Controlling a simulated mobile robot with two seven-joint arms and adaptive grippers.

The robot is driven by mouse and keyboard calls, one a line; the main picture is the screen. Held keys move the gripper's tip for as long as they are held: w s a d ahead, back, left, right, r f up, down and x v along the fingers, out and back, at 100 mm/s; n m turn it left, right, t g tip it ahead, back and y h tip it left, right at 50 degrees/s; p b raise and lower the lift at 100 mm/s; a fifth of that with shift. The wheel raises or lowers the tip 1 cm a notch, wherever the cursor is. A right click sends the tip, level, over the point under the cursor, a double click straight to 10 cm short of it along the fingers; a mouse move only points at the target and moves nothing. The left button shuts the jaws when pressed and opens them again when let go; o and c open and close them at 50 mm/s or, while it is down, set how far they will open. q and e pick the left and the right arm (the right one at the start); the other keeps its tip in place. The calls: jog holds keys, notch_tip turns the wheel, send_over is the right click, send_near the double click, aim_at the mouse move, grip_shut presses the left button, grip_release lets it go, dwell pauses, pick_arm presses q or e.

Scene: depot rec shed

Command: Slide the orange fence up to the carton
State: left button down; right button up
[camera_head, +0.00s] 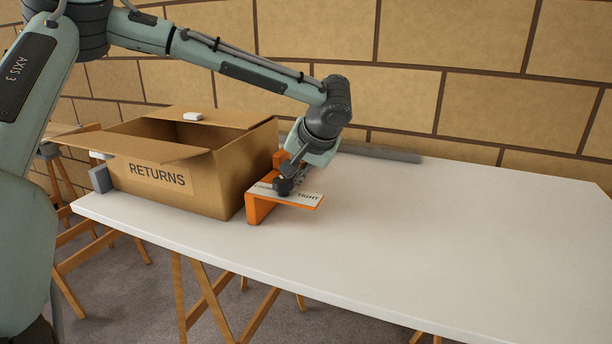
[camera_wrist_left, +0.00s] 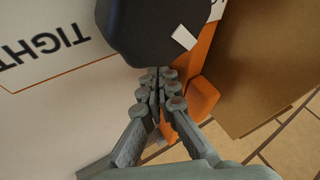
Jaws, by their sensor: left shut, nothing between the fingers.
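The orange fence (camera_head: 260,207) stands on the white table right beside the right side of the open cardboard carton (camera_head: 215,190) marked RETURNS. I cannot tell whether they touch. The fence's white label plate (camera_head: 308,196) reads TIGHT at its right end. In the left wrist view, the fence (camera_wrist_left: 205,98) lies alongside the brown carton wall (camera_wrist_left: 265,60). A dark rounded knob (camera_wrist_left: 155,28) with a white mark sits above the label. My left gripper (camera_head: 287,186) is down at the fence by the knob; its fingers (camera_wrist_left: 158,85) are shut and empty. My right gripper is out of view.
A grey block (camera_head: 100,179) stands at the carton's left end. A long grey bar (camera_head: 380,153) lies along the table's back edge by the brick wall. The white table (camera_head: 450,235) is clear to the right. Wooden trestles (camera_head: 205,300) stand below.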

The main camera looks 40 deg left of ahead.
aim_at(278, 171)
pick_arm(q)
jog(key=shift+a, duration=0.25)
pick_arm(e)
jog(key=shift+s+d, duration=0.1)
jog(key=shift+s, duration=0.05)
pick_arm(q)
jog(key=a, duration=0.1)
jog(key=s+a, duration=0.1)
jog(key=a, duration=0.1)
jog(key=shift+a, duration=0.4)
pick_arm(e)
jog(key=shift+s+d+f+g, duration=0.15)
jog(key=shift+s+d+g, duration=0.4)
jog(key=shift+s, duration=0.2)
